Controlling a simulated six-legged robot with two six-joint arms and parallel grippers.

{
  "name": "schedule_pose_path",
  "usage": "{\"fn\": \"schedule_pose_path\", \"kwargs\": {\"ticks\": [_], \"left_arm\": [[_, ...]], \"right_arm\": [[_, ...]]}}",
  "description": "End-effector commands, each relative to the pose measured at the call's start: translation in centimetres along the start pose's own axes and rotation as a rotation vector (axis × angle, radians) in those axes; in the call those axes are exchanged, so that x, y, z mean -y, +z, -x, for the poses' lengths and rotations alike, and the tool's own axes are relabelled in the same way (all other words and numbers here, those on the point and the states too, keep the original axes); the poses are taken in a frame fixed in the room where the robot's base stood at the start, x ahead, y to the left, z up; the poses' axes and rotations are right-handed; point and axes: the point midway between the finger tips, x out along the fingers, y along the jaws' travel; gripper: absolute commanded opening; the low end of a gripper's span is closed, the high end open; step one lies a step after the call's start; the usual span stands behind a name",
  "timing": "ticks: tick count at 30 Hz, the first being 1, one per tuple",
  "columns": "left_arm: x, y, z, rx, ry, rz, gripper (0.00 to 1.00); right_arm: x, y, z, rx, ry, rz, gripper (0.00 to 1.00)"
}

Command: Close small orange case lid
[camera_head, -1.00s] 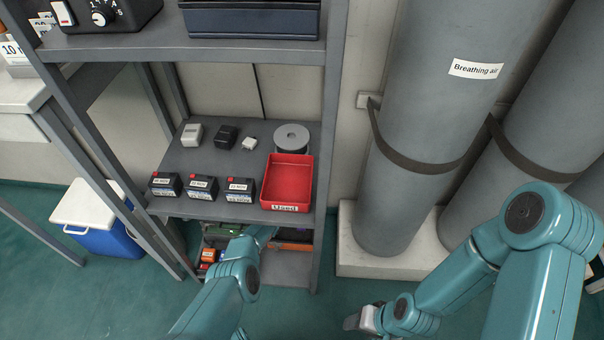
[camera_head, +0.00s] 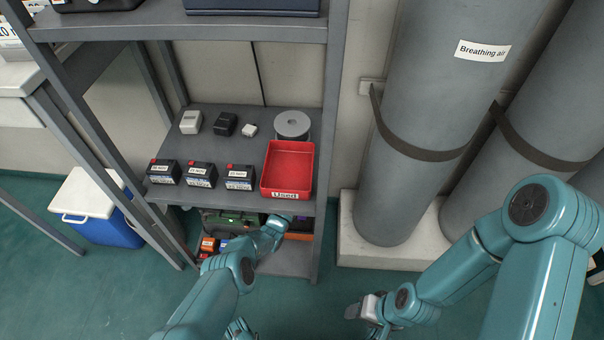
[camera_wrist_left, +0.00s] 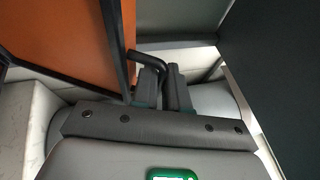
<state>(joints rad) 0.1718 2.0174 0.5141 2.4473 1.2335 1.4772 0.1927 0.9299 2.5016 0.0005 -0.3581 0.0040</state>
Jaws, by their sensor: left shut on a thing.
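The small orange case (camera_head: 298,236) is on the low shelf under the red bin, partly hidden by my left arm and the shelf above. In the left wrist view a flat orange panel with a black edge, apparently its lid (camera_wrist_left: 65,35), fills the upper left. A thin black bent handle (camera_wrist_left: 131,62) stands at the panel's edge. My left gripper (camera_wrist_left: 164,80) is shut on this handle; the exact contact is dark. In the head view its fingers are hidden under the shelf. My right gripper (camera_head: 360,308) hangs low over the floor, away from the shelf; its fingers are unclear.
Above the low shelf, a middle shelf (camera_head: 225,205) holds batteries, a red bin (camera_head: 289,168) and a grey spool (camera_head: 292,124). A green case (camera_head: 233,222) is left of the orange one. Big grey cylinders (camera_head: 425,140) stand right. Floor in front is clear.

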Motion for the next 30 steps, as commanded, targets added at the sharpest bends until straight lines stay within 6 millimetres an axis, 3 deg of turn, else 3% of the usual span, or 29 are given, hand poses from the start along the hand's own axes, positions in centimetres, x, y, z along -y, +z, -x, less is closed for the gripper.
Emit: {"fn": "schedule_pose_path", "kwargs": {"ticks": [5, 18, 30], "left_arm": [[-0.5, -0.5, 1.7, 0.005, -0.071, -0.03, 0.0], [-1.6, -1.9, 5.0, 0.005, -0.066, -0.028, 0.0], [-2.1, -2.4, 6.1, 0.005, -0.066, -0.028, 0.0]], "right_arm": [[-0.4, -0.2, -0.8, -0.005, 0.001, -0.005, 0.57], [-0.8, -0.4, -1.5, -0.011, 0.001, -0.011, 0.57], [-0.9, -0.5, -1.7, -0.012, 0.002, -0.013, 0.57]]}}
